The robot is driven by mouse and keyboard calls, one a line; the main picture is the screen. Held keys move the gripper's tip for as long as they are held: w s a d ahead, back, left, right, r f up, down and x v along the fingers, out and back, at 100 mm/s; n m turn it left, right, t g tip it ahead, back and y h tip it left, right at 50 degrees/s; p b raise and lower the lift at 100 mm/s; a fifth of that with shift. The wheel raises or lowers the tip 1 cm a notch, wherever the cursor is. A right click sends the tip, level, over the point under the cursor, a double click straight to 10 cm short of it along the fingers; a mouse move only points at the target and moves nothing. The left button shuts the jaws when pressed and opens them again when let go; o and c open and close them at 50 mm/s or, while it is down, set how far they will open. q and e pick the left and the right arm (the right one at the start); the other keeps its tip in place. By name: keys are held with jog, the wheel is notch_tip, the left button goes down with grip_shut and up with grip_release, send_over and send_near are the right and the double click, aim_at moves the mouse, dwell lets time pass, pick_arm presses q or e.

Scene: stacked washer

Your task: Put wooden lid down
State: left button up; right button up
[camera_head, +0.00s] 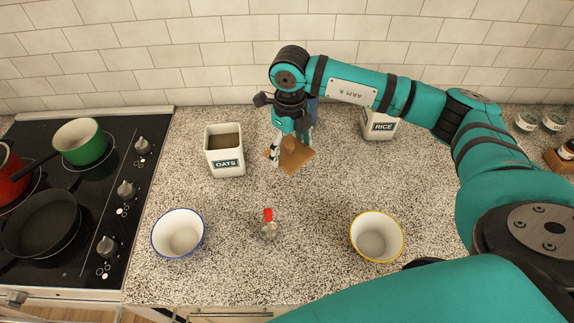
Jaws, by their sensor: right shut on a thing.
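A square wooden lid (295,157) is held by my right gripper (281,150) over the counter, between the two canisters. The lid is tilted. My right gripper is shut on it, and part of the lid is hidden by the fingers. The OATS canister (225,163) stands open to the left, with brown contents showing. The RICE canister (378,127) stands to the right; its top is partly hidden behind my right arm. My left gripper is not in view.
A blue-rimmed bowl (179,233), a small red-topped glass shaker (268,225) and a yellow-rimmed bowl (377,237) stand along the front. A stove (100,235) with pots and a pan is at left. The speckled counter (310,210) is clear in the middle.

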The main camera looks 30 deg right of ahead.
aim_at(290, 145)
notch_tip(290, 145, down, 4)
jog(key=shift+s+f+p, duration=0.1)
jog(key=shift+f+p, duration=0.05)
jog(key=shift+p, duration=0.45)
notch_tip(290, 145, down, 4)
jog(key=shift+r+p, duration=0.1)
jog(key=shift+p, duration=0.55)
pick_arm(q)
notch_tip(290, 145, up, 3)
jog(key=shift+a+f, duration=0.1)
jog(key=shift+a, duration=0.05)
pick_arm(e)
jog(key=shift+f, duration=0.3)
jog(key=o, duration=1.3)
jog(key=shift+f, duration=0.1)
jog(key=shift+c, duration=0.2)
notch_tip(290, 145, up, 11)
jog(key=b, duration=0.4)
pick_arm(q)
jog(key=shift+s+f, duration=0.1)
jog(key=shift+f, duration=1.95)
pick_arm(e)
jog(key=shift+r, duration=0.65)
